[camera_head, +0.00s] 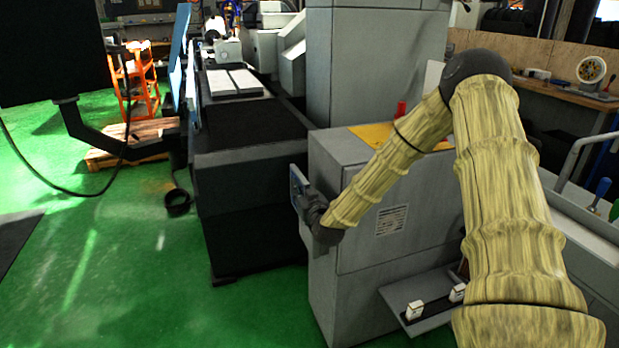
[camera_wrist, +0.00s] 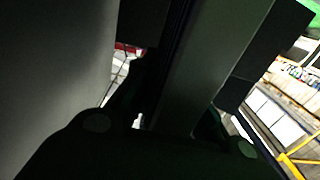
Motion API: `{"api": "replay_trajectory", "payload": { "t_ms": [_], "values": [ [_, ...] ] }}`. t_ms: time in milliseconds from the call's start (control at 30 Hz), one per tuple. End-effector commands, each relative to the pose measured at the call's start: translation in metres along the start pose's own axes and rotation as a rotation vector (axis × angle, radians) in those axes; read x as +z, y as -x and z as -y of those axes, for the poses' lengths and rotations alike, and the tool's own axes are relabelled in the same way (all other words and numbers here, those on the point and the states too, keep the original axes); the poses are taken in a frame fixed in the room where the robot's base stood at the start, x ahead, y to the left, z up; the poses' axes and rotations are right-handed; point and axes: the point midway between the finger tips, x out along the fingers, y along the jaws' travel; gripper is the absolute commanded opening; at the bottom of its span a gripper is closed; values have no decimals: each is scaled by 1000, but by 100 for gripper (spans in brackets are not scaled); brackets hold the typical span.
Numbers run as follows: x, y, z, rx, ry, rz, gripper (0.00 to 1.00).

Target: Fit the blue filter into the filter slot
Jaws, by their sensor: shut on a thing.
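The blue filter (camera_head: 298,186) shows in the head view as a thin upright plate with a blue edge, at the left side of the grey machine cabinet (camera_head: 345,285). My gripper (camera_head: 311,208) is at the filter's lower part and shut on it. In the wrist view, a dark grey-green flat piece (camera_wrist: 213,65), likely the filter, stands between my fingers. That view is very dark and the fingertips are hard to make out. I cannot make out the filter slot in either view, nor whether the filter touches the cabinet.
A yellow sheet (camera_head: 372,135) and a red object (camera_head: 400,109) lie on the cabinet top. A small shelf (camera_head: 398,296) with white blocks juts from the cabinet. The dark machine bed (camera_head: 250,150) stands to the left. Green floor (camera_head: 100,270) is open at front left.

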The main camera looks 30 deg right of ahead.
Motion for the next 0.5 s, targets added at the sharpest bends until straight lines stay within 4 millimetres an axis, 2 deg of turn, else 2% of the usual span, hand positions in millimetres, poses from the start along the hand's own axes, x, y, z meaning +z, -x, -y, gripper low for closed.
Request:
{"api": "replay_trajectory", "payload": {
  "t_ms": [33, 200, 500],
  "values": [
    [-10, -3, -11, 11, 0, -3, 0],
    [-21, -7, -32, 28, 1, -1, 0],
    [-22, -8, -35, 31, 1, 0, 0]
  ]
}}
